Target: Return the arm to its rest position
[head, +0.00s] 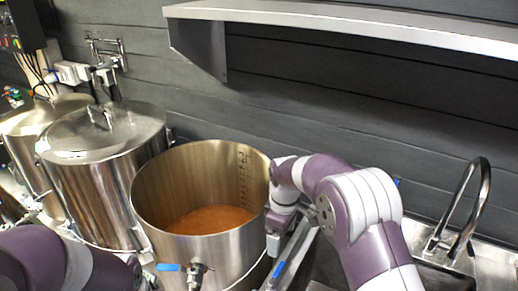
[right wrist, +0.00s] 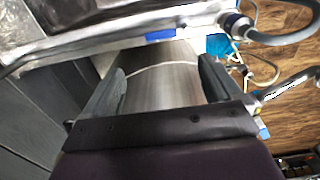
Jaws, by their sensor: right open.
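My right arm (head: 365,215) comes in from the right and bends over toward the open kettle (head: 155,195). My right gripper (head: 275,245) points down beside the kettle's right wall, outside the rim. In the right wrist view my right gripper (right wrist: 160,85) is open, its two dark fingers apart with nothing held between them. The kettle's steel wall (right wrist: 165,75) shows beyond the fingers; I cannot tell whether they touch it. A purple and white part of my left arm (head: 60,262) shows at the lower left; its gripper is not visible.
The open kettle holds orange-brown liquid (head: 210,219). A lidded kettle (head: 105,185) stands left of it. A steel sink (head: 490,262) with a curved faucet (head: 470,205) is at the right. A steel shelf (head: 350,22) overhangs the back wall.

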